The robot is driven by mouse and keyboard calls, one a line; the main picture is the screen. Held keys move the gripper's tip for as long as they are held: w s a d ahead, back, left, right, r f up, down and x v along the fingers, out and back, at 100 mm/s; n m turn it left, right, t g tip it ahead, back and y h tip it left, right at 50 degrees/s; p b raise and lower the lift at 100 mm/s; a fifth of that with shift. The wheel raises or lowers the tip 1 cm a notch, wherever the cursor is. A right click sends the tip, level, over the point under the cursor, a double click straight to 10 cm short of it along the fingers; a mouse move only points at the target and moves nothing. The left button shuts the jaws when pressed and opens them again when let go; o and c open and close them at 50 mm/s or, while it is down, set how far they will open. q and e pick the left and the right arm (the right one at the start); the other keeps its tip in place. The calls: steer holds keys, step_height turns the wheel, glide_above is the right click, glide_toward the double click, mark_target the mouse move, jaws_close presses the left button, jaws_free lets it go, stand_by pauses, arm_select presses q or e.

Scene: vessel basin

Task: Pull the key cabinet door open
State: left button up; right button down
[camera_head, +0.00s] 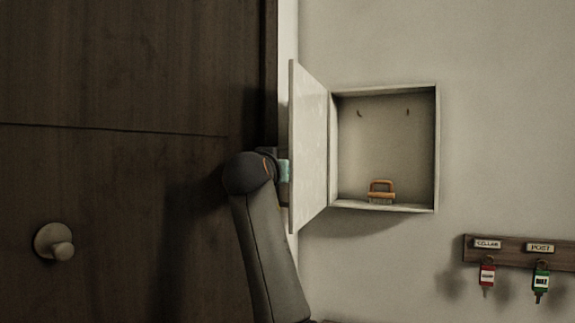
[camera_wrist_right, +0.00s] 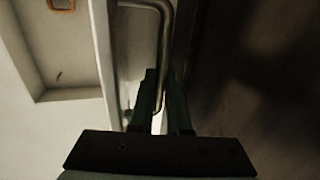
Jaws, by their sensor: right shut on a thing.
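The key cabinet (camera_head: 434,150) is a pale box on the wall. Its door (camera_head: 309,150) is hinged on the left and stands swung wide open, so the inside shows. My right gripper (camera_head: 284,171) is at the outer face of the door, mostly hidden behind its edge and my own wrist. In the right wrist view its dark fingers (camera_wrist_right: 161,90) are shut on the metal bar handle (camera_wrist_right: 165,35) of the door. The door shows edge-on there as a pale strip (camera_wrist_right: 104,50). My left gripper is in neither view.
A dark wooden door (camera_head: 110,210) with a round knob (camera_head: 54,242) is at left, close to my arm. A key rack (camera_head: 512,252) hangs lower right.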

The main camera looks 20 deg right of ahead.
steer(key=shift+w+a+m+g+h, duration=0.4)
steer(key=shift+w+a+h, duration=0.15)
steer(key=shift+w, duration=0.35)
steer(key=c, duration=1.2)
jaws_free()
steer(key=shift+o, duration=0.2)
steer(key=b+v, duration=0.4)
steer(key=v, duration=0.8)
steer(key=shift+s+a, duration=0.2)
